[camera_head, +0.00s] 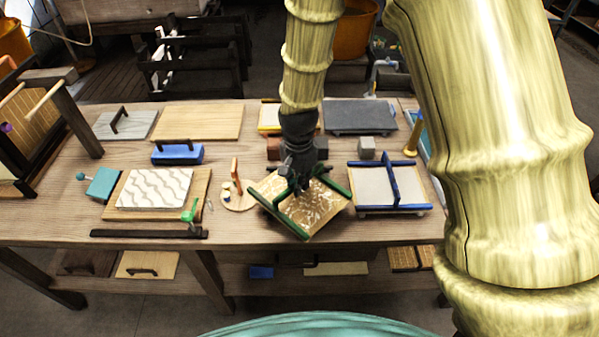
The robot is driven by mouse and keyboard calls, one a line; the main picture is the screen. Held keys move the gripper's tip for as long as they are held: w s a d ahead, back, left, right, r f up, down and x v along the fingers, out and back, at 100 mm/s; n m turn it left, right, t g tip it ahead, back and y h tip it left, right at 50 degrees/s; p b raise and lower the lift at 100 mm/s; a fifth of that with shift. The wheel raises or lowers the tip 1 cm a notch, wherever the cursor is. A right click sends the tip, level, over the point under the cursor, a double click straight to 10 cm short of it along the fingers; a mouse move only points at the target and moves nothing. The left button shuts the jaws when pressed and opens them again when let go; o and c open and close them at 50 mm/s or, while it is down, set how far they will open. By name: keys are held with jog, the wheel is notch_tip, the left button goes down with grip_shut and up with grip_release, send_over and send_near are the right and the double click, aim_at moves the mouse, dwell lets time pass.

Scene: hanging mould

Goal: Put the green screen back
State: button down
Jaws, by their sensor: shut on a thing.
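The green screen (318,208) has a green frame around a tan panel with a pale pattern. It sits right of the middle of the bench, turned and tilted in the picture. My gripper (297,184) points down over it and is shut on it near its upper middle. The dark fingers hide the exact place of the grip. I cannot tell whether the screen's lower edge touches the bench.
A blue-framed screen (365,184) lies close on the right. A white wavy-patterned panel (152,188) on a board, a round palette (237,203) and a blue block (178,155) are on the left. A dark slab (358,116) lies behind. A wooden rack (75,118) stands far left.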

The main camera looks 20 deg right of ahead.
jog(key=w, duration=0.2)
jog(key=w+d+p, duration=0.1)
jog(key=w, duration=0.1)
jog(key=w+d, duration=0.1)
jog(key=w, duration=0.1)
jog(key=shift+d+f+p, duration=0.15)
jog(key=shift+f+p, duration=0.6)
jog(key=shift+f, duration=1.3)
jog(key=shift+f, duration=0.25)
jog(key=c, duration=1.5)
grip_release()
jog(key=shift+c, duration=0.2)
jog(key=shift+r, duration=0.1)
notch_tip(320, 180, up, 12)
jog(key=b, duration=0.3)
jog(key=shift+r, duration=0.2)
